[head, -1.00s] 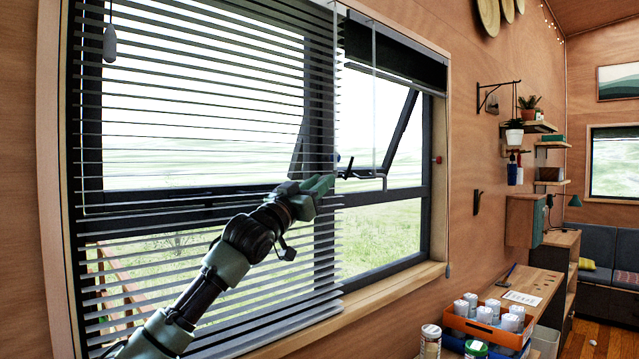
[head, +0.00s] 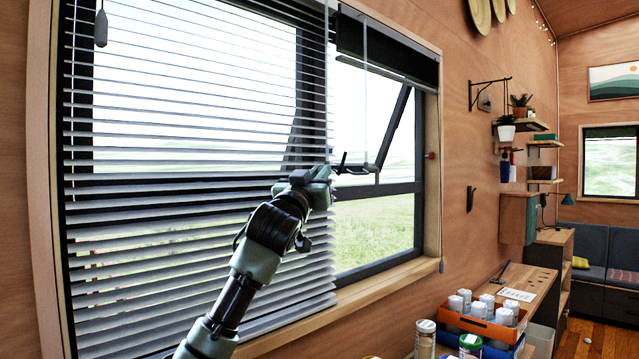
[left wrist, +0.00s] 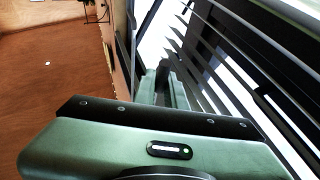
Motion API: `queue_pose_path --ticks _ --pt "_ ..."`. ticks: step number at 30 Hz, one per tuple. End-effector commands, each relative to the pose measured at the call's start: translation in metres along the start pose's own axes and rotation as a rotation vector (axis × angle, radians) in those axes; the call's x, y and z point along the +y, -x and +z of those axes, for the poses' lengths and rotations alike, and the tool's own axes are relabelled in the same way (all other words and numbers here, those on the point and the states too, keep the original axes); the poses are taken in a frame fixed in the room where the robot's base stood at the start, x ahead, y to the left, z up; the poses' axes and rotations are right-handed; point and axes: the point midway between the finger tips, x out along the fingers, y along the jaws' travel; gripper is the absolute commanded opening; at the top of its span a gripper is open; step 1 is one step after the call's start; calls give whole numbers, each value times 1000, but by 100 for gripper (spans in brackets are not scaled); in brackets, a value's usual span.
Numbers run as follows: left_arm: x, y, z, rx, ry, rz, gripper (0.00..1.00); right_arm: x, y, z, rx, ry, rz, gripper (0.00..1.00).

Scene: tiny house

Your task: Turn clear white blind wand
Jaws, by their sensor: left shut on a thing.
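The blind wand (head: 366,110) is a thin clear rod hanging in front of the right window pane. Its lower end meets a small cranked handle (head: 358,170) just right of my left gripper. My left gripper (head: 326,176) is at the right edge of the slatted blind (head: 200,235), shut with its fingertips at the handle's left end. The fingers hide the exact grip. In the left wrist view, the finger tips (left wrist: 166,82) are close together around something dark, with slats to the right. The slats are tilted, with narrow gaps. My right gripper is not in view.
A raised dark blind (head: 388,45) and a tilted-open window pane are behind the wand. A wooden sill (head: 385,283) runs below. An orange crate (head: 478,325) of cans stands on the counter at lower right. The wall right of the window has shelves (head: 520,126).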

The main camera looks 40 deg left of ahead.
Motion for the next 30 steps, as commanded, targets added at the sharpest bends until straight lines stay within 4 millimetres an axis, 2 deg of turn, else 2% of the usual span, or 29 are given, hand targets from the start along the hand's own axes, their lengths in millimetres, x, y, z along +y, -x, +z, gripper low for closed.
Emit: queue_pose_path --ticks 1,6,17,23,30 --pt "-1 1 0 6 -10 -49 0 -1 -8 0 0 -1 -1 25" --pt "8 1 -1 1 -72 -199 0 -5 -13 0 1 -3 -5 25" --pt "25 -3 1 -7 -208 -514 0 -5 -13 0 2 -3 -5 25" --pt "33 -8 1 -8 -286 -691 0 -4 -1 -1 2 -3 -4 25" --pt "40 -14 0 -4 -367 -878 0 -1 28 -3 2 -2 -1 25"
